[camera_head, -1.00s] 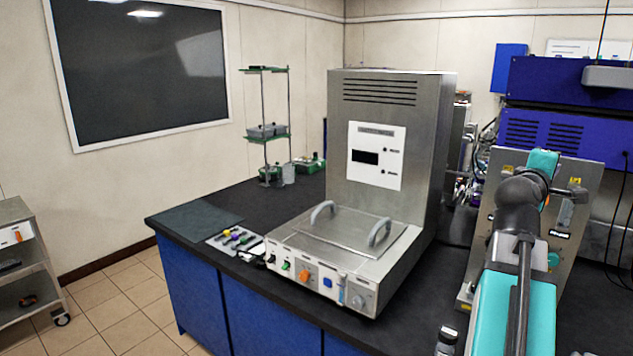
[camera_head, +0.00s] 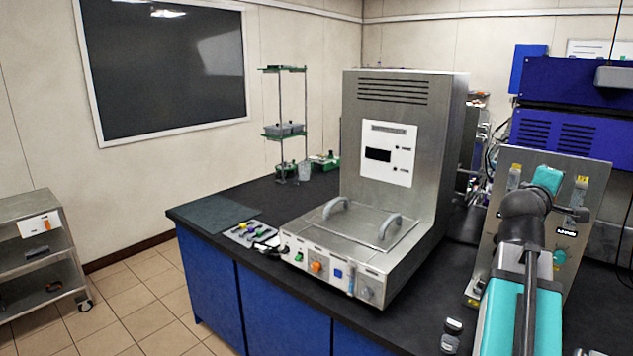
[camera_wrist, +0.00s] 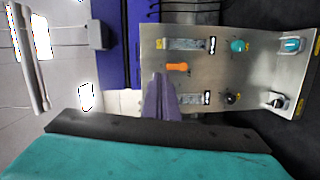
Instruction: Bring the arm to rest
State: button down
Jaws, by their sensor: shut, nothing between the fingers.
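My arm (camera_head: 513,300), teal and dark grey, reaches in from the lower right of the head view, over the bench in front of a tilted metal control panel (camera_head: 490,255). Its far end is partly hidden by its own joint. In the wrist view my gripper (camera_wrist: 160,82) shows as narrow purple-grey fingers close together, with nothing seen between them. Behind them is the metal panel (camera_wrist: 210,85) with an orange handle and teal and black knobs. I cannot tell the gap between fingers and panel.
A steel instrument (camera_head: 400,130) with a handled lid stands on the black benchtop (camera_head: 250,190). Blue units (camera_head: 565,85) are at the back right. A metal cart (camera_head: 35,205) stands left. The tiled floor between is clear.

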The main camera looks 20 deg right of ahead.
jog(key=w+a+f+y, duration=0.2)
jog(key=w+a+f, duration=0.35)
jog(key=f, duration=0.35)
jog(key=w+a+f+m+y, duration=0.1)
jog(key=w+a+f+y, duration=0.25)
jog(key=a+f, duration=0.45)
jog(key=w+a+f+y, duration=0.25)
jog(key=w+f, duration=0.35)
jog(key=f, duration=0.5)
jog(key=a+f+m+g+y, duration=0.1)
jog(key=a+f+g+y, duration=0.3)
jog(key=a+f, duration=1.9)
jog(key=s+a+f+m+g+y, duration=0.1)
jog(key=s+a+f+g+y, duration=0.1)
jog(key=s+a+f, duration=0.5)
jog(key=s+a+f+m+g+y, duration=0.1)
jog(key=s+a+f, duration=0.3)
jog(key=a+f, duration=0.5)
jog(key=s+f+g+b, duration=0.5)
jog(key=s+f+b, duration=0.5)
jog(key=s+f, duration=1.5)
jog(key=shift+a+f+g, duration=0.25)
jog(key=shift+f+g, duration=0.05)
jog(key=shift+f, duration=0.15)
